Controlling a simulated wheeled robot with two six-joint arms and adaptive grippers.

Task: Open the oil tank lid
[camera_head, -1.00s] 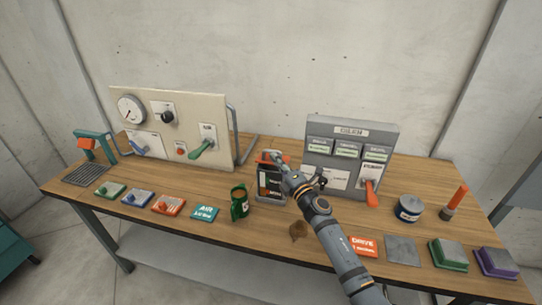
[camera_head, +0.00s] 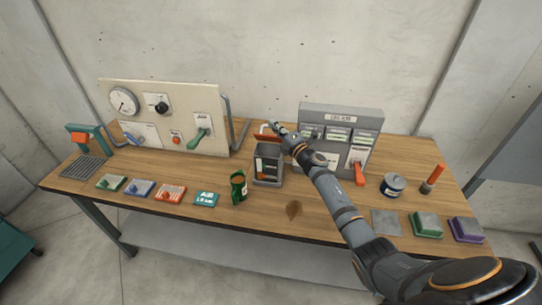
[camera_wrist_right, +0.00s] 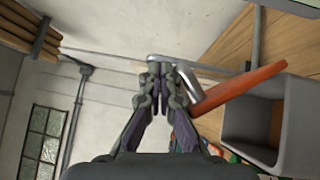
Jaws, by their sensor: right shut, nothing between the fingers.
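The oil tank (camera_head: 267,180) is a dark grey box with a dark label, standing at the middle of the bench. Its orange lid (camera_head: 263,137) is raised at the back, and the top is open. In the right wrist view, the hollow tank (camera_wrist_right: 230,125) shows at the right, with the lid (camera_wrist_right: 240,87) seen nearly edge-on beside it. A grey bar on the lid reaches toward my right gripper (camera_wrist_right: 163,68). My right gripper (camera_head: 275,127) is shut and empty, close to the raised lid; I cannot tell whether they touch. My left gripper is not in view.
A grey panel (camera_head: 345,118) with an orange lever (camera_head: 359,173) stands right of the tank, close to my right arm. A beige gauge panel (camera_head: 180,95) stands to the left. A green can (camera_head: 238,187) is at the tank's left front. A brown patch (camera_head: 293,209) lies in front.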

